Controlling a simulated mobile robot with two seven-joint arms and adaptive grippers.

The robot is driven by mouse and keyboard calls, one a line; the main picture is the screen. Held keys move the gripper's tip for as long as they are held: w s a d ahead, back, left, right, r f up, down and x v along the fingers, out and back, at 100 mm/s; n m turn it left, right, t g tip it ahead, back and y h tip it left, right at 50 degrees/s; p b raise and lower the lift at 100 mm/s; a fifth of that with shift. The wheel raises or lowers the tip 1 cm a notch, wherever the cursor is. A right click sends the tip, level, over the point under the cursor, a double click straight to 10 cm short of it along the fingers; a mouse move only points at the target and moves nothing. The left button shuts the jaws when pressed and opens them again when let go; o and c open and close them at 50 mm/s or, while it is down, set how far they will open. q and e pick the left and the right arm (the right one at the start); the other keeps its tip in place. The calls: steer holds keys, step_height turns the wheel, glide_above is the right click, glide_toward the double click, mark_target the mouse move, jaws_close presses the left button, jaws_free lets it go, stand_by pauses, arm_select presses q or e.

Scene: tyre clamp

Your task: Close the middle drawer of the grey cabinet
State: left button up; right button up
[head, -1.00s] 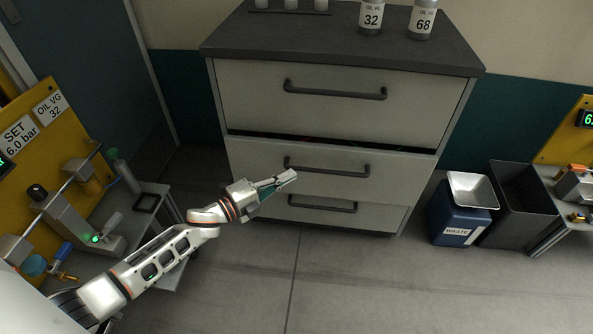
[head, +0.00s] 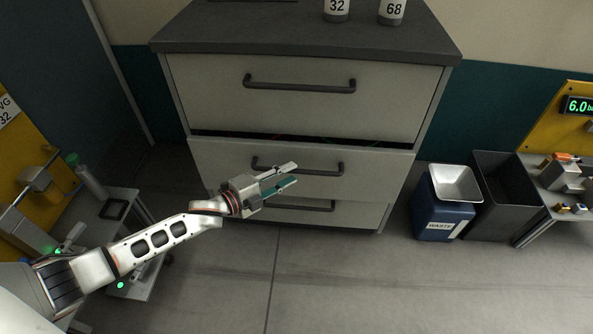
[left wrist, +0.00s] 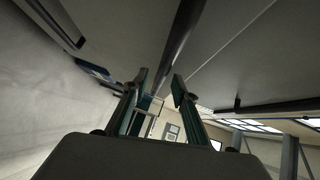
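The grey cabinet (head: 432,108) has three drawers with dark bar handles. The middle drawer (head: 385,170) stands partly pulled out, with a dark gap along its top edge. Its handle (head: 328,169) is partly behind my left gripper. My left gripper (head: 292,174) is in front of the middle drawer near its handle, fingers apart and nothing seen between them. I cannot tell whether it touches the drawer. The left wrist view shows its two fingers (left wrist: 160,82) apart, with pale panels and dark bars beyond. My right gripper is not in view.
The top drawer (head: 300,110) and bottom drawer (head: 350,216) look shut. Oil bottles (head: 391,10) stand on the cabinet top. The floor (head: 330,280) in front is clear.

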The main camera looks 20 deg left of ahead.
mark_target(291, 172)
arm_select(q)
steer(key=x, duration=0.2)
steer(key=shift+w+d+f+b, duration=0.15)
steer(key=shift+w+f+b, duration=0.05)
steer(key=shift+w+b, duration=0.1)
steer(key=shift+w+d+r, duration=0.1)
steer(key=shift+w+r, duration=0.05)
steer(key=shift+w, duration=0.05)
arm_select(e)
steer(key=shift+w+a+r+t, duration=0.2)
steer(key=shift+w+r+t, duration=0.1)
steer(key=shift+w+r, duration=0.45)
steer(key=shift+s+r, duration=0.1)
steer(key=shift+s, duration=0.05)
